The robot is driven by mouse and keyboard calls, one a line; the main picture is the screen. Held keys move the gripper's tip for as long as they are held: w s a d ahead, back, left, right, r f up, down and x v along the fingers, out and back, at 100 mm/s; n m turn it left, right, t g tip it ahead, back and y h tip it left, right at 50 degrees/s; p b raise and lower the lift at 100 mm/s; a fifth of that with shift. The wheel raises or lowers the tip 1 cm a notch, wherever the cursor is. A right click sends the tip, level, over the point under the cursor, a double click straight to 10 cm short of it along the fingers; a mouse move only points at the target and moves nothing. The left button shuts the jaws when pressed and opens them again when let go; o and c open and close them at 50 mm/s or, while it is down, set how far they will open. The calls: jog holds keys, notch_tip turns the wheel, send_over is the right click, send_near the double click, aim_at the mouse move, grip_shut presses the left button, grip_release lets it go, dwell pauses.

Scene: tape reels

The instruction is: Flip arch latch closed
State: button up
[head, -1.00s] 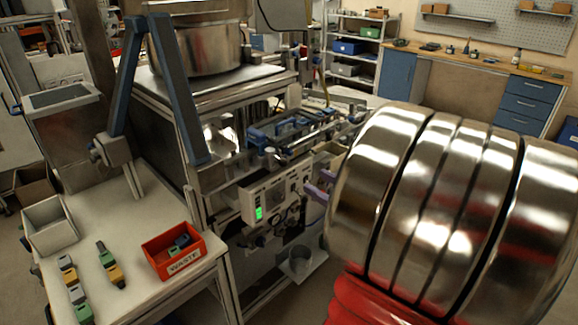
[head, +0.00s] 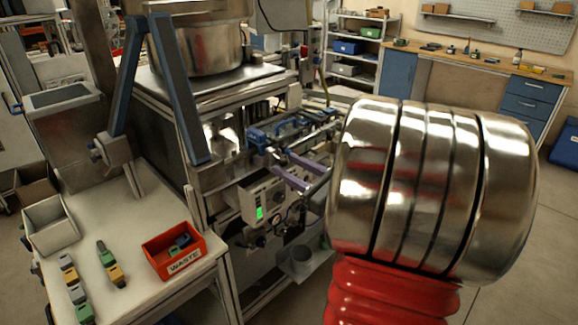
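My gripper (head: 283,161) shows as two purple fingers reaching left from behind my large metal arm link. The fingers are apart, with nothing visible between them, in front of the machine's rail. A blue part (head: 258,139) sits at the left end of that rail (head: 306,133), just up and left of the fingertips. I cannot tell for sure which part is the arch latch or whether it is open or closed. My arm hides the rail's right side and the gripper's body.
A control box (head: 262,203) with a green display is just below the fingers. A red WASTE bin (head: 172,250) and several small coloured blocks lie on the white table (head: 130,285) at left. A steel pot (head: 208,48) stands on the machine.

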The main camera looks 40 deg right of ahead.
jog(key=shift+w, duration=0.45)
jog(key=shift+c, duration=0.5)
grip_shut()
